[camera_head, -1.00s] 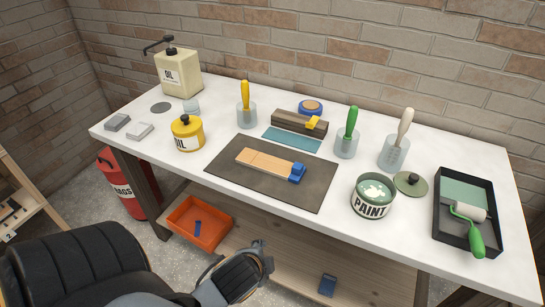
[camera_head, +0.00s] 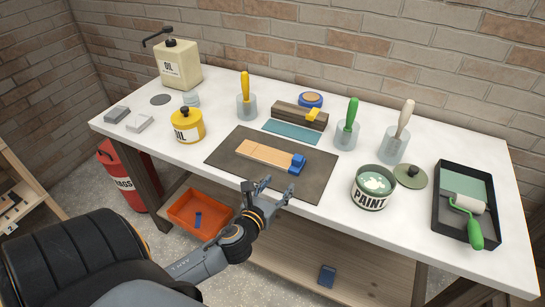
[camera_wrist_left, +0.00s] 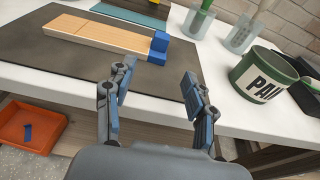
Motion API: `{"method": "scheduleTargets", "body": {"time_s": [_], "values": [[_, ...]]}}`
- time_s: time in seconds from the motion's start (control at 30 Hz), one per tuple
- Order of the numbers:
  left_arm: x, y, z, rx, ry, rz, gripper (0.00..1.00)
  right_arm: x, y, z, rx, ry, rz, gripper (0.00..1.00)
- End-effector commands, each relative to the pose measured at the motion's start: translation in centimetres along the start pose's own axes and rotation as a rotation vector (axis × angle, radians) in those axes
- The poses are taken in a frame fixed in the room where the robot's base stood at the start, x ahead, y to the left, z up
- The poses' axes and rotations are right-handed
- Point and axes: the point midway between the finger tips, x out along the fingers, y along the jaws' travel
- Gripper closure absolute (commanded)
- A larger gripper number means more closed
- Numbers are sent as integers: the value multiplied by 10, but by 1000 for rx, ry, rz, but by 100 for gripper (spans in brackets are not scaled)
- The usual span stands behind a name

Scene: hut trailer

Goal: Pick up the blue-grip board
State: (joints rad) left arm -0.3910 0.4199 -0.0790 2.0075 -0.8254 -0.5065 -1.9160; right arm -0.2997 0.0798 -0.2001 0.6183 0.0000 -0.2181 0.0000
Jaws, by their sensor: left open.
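The blue-grip board (camera_head: 268,155) is a flat light-wood board with a blue block grip at its right end. It lies on a dark grey mat (camera_head: 230,165) on the white table. In the left wrist view the board (camera_wrist_left: 100,33) is at the upper left, with its blue grip near the top middle. My left gripper (camera_head: 266,186) is open and empty at the table's front edge, in front of the mat and short of the board. Its two fingers (camera_wrist_left: 158,85) show apart in the wrist view. My right gripper is not in view.
A paint can (camera_head: 373,190) stands right of the mat, and a yellow oil tin (camera_head: 187,127) stands left. Behind are a dark wooden block with a yellow grip (camera_head: 299,117), a teal sheet (camera_head: 291,132) and brush cups. An orange bin (camera_head: 190,212) sits below the table.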

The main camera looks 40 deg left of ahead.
Motion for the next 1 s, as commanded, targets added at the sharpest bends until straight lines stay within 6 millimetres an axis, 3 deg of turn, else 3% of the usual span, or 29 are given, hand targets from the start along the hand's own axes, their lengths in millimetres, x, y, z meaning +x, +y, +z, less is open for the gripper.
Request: {"method": "scheduleTargets", "body": {"time_s": [0.3,0.63,1.0], "values": [[60,0,2,-3,-2,2,45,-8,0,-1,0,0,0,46],[85,0,2,-6,0,2,45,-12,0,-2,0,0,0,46],[127,-2,2,-6,1,2,45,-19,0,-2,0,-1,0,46]]}}
